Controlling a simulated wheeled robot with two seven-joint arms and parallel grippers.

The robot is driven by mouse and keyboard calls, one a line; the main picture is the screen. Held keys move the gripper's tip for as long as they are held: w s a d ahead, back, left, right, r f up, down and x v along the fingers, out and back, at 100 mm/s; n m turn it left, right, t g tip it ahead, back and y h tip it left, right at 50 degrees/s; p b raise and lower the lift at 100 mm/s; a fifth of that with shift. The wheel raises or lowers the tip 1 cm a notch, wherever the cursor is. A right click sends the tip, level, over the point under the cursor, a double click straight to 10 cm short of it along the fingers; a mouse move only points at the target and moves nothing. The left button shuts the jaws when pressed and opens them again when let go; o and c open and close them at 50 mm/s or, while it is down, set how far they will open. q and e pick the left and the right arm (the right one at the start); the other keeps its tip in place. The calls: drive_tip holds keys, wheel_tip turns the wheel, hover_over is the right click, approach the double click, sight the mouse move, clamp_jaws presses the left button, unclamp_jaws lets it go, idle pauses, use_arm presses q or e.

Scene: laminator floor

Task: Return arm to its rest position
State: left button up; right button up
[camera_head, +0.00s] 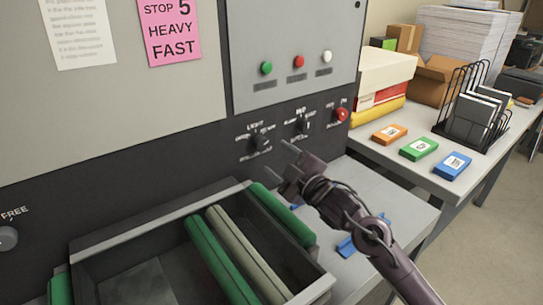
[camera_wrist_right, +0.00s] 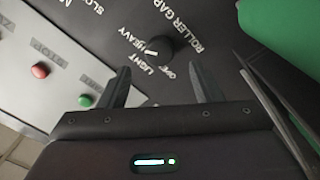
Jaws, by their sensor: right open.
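My right gripper (camera_head: 281,165) is open and empty in front of the machine's dark control strip, with my right arm coming in from the lower right. It also shows in the right wrist view (camera_wrist_right: 158,72), its two fingers apart with nothing between them. A black roller gap knob (camera_wrist_right: 158,50) lies just beyond the fingertips there; its labels include LIGHT and HEAVY. In the head view a black knob (camera_head: 260,142) under the word LIGHT is just up and left of the gripper. I cannot tell from the pictures whether a finger touches it. My left gripper is not in view.
Below the gripper is an open dark roller tray (camera_head: 150,222) with green rollers (camera_head: 222,262). A red knob (camera_head: 341,115) and green, red and white buttons (camera_head: 298,62) are on the panel. A side table (camera_head: 412,118) at right holds colored boxes, a wire rack and paper stacks.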

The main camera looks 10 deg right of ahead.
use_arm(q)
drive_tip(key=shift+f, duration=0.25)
use_arm(e)
drive_tip(key=shift+v, duration=1.1)
